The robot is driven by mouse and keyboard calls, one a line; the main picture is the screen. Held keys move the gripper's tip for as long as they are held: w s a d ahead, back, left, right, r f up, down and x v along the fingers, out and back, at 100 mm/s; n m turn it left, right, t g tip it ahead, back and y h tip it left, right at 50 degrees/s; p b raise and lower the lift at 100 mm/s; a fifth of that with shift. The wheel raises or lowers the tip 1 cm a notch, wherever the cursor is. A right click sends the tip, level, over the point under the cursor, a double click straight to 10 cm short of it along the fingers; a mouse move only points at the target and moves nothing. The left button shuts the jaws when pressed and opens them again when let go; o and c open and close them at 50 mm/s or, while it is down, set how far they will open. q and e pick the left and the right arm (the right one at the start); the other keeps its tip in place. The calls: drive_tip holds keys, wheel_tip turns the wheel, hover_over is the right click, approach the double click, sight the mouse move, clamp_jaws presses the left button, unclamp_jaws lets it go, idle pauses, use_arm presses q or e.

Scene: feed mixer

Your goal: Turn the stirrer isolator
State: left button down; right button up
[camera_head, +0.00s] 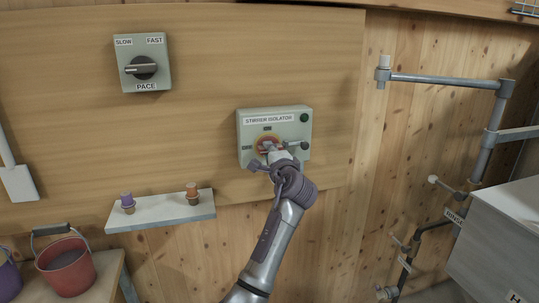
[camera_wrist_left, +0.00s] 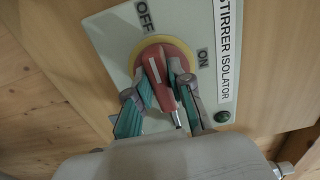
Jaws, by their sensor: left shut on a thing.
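The stirrer isolator (camera_head: 245,126) is a pale grey-green box on the wooden wall panel, right of centre in the head view. Its red knob (camera_wrist_left: 152,69) sits on a yellow disc (camera_wrist_left: 140,46), between the OFF and ON labels in the wrist view. The knob's white stripe points roughly toward OFF. My left gripper (camera_head: 270,152) reaches up from below to the box front. In the wrist view its two fingers (camera_wrist_left: 158,90) are shut on the knob, one on each side. The gripper hides part of the knob and the lower box. My right gripper is not in view.
A PACE dial box (camera_head: 128,83) is at upper left. A small shelf (camera_head: 160,216) with two stoppers juts out below left of the isolator. A red bucket (camera_head: 68,268) stands at lower left. Pipework (camera_head: 440,81) and a grey metal bin (camera_head: 500,235) are at right.

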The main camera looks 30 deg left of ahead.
use_arm(q)
drive_tip(key=shift+f, duration=0.1)
drive_tip(key=c, duration=1)
unclamp_jaws()
drive_tip(key=shift+c, duration=0.2)
drive_tip(key=v, duration=1.2)
